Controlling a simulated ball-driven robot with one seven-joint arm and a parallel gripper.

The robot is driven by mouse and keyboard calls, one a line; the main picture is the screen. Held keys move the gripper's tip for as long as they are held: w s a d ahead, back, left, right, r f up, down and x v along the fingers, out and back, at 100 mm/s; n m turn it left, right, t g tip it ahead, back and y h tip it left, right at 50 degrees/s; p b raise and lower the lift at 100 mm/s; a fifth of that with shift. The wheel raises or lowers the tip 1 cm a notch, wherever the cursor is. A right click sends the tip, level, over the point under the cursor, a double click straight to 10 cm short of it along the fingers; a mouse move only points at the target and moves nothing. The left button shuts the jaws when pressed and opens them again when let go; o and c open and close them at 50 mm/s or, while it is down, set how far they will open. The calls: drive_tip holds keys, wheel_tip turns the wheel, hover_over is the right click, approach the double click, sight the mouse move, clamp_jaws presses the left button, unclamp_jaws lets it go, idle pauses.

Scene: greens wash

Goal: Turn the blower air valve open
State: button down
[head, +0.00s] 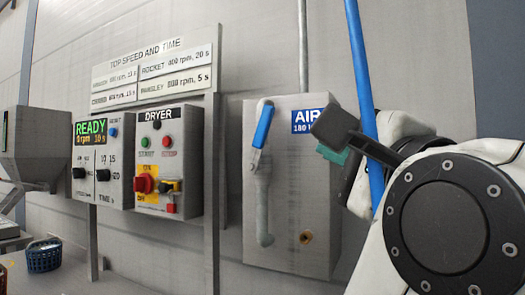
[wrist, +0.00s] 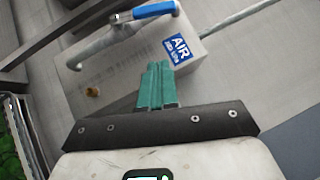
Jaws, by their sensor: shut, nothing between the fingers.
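The air valve has a blue lever handle (head: 264,125) on the front of a grey wall box (head: 290,185) labelled AIR. The handle points up, leaning slightly right, in line with the grey pipe (head: 262,205) below it. In the wrist view the blue handle (wrist: 153,11) is at the top edge, with the pipe (wrist: 105,45) running down left. My gripper (head: 331,153) is to the right of the handle, apart from it, in front of the box's right edge. In the wrist view its teal fingers (wrist: 156,82) are together and empty.
A blue hose (head: 362,70) passes behind my gripper. A brass fitting (head: 306,237) sits low on the box. Left are the dryer panel (head: 168,160), a READY display panel (head: 90,155), a hopper (head: 40,150) and a blue basket (head: 44,257). The wall above the box is mostly clear.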

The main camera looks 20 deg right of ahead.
drive_tip(key=w+p, duration=0.1)
drive_tip(key=p, duration=0.2)
drive_tip(key=w+p, duration=0.1)
drive_tip(key=p, duration=0.3)
drive_tip(key=shift+a+r, duration=0.15)
drive_tip(key=shift+r, duration=0.25)
drive_tip(key=shift+p, duration=0.65)
drive_tip(key=p, duration=0.6)
drive_tip(key=shift+w+r, duration=0.15)
drive_tip(key=shift+r, duration=0.05)
drive_tip(key=p, duration=0.5)
approach(260, 139)
drive_tip(key=w+d+r, duration=0.3)
drive_tip(key=w+d, duration=0.1)
drive_tip(key=shift+w+a+r+p, duration=0.35)
drive_tip(key=shift+w+a+r, duration=0.05)
drive_tip(key=shift+w+a, duration=0.4)
